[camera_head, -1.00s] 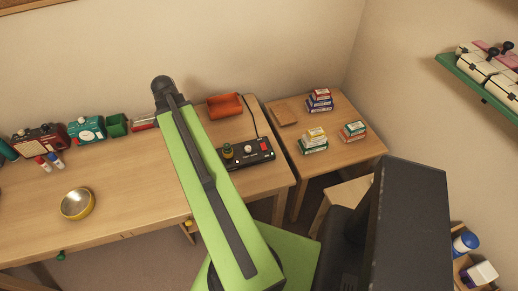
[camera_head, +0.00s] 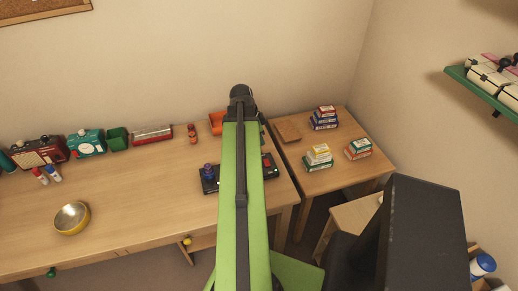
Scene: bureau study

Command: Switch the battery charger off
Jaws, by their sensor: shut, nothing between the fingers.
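A low black box (camera_head: 209,187) lies near the right end of the long desk. It looks like the battery charger, though I cannot read a label. A dark bluish knob or lamp stands on its left end, and a red switch (camera_head: 267,162) shows at its right end. My green arm crosses in front and hides its middle; I cannot tell the switch's position. My gripper is not visible; only the arm link and its dark far joint show.
An orange tray (camera_head: 216,122) stands behind the box, partly hidden. Red and teal devices (camera_head: 86,143), a green bin (camera_head: 117,139) and a yellow bowl (camera_head: 71,218) are further left. A side table (camera_head: 337,178) holds small boxes. The desk's middle is clear.

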